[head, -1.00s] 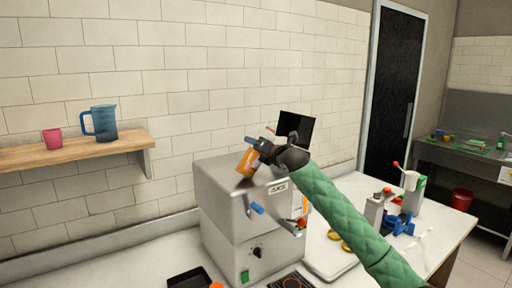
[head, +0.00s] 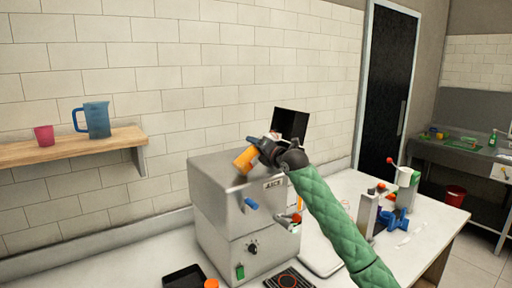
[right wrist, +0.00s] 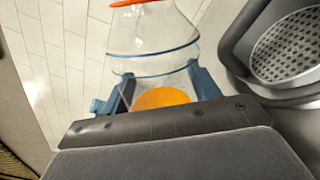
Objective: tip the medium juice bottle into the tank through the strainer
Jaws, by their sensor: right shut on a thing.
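The medium juice bottle (head: 245,160) looks orange in the head view and is strongly tilted above the top of the steel machine (head: 217,176). My right gripper (head: 257,148) is shut on it. In the right wrist view the bottle (right wrist: 152,42) is clear, with blue bands, an orange rim at the far end and orange juice (right wrist: 165,98) near the jaws. The strainer (right wrist: 290,45), a grey perforated mesh in a dark frame, shows at the right, apart from the bottle. Whether juice is flowing out cannot be seen. My left gripper is out of view.
A dark raised panel (head: 291,124) stands behind my right gripper. A wooden shelf (head: 70,147) holds a blue jug (head: 96,119) and a pink cup (head: 44,135). A lever press (head: 408,178) and blue parts (head: 392,219) stand on the counter at the right.

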